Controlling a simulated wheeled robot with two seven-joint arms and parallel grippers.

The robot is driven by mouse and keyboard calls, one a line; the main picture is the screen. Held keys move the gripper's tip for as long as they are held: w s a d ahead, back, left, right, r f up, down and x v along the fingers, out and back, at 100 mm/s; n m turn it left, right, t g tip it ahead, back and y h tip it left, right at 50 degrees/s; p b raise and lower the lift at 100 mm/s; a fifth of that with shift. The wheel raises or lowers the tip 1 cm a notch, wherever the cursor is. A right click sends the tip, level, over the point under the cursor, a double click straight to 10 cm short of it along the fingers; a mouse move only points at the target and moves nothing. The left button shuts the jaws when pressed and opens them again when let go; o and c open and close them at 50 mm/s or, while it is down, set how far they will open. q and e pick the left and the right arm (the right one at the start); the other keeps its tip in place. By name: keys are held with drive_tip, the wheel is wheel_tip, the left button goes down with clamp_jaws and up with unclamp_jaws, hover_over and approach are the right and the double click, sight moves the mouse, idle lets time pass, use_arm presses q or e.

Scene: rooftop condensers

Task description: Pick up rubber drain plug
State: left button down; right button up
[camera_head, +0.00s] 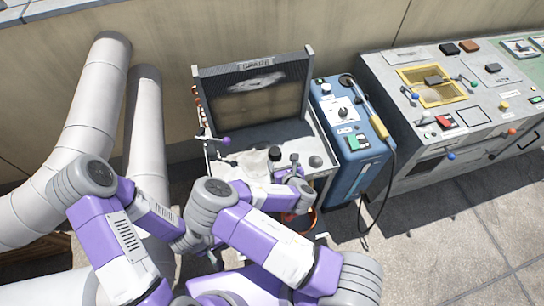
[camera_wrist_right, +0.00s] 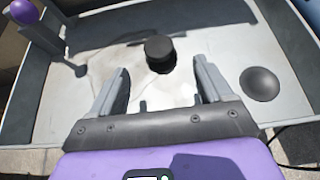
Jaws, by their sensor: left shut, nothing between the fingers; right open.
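The rubber drain plug seems to be the short black cylinder (camera_wrist_right: 160,52) on the pale grey tray (camera_wrist_right: 115,12). It stands upright ahead of my right fingers, near the middle of the gap between them. It also shows in the head view (camera_head: 275,153). My right gripper (camera_wrist_right: 163,88) is open and empty, with one finger to each side of the gap, apart from the plug. In the head view my right gripper (camera_head: 284,164) is over the tray's near part. My left arm reaches in at the left, but I cannot make out its gripper behind my right arm.
A dark dome (camera_wrist_right: 259,83) sits on the tray right of my right gripper. A lever with a purple knob (camera_wrist_right: 22,12) stands at the tray's left. A blue box (camera_head: 352,135) with a cable and a grey control bench (camera_head: 455,100) stand to the right. White pipes (camera_head: 85,120) rise at the left.

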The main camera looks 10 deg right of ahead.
sight(275, 151)
drive_tip(key=b+x, duration=0.1)
drive_tip(key=x, duration=0.6)
drive_tip(key=shift+a+r+b, duration=0.15)
drive_tip(key=shift+r+b, duration=0.05)
drive_tip(key=shift+b, duration=0.2)
drive_tip(key=c, duration=1.2)
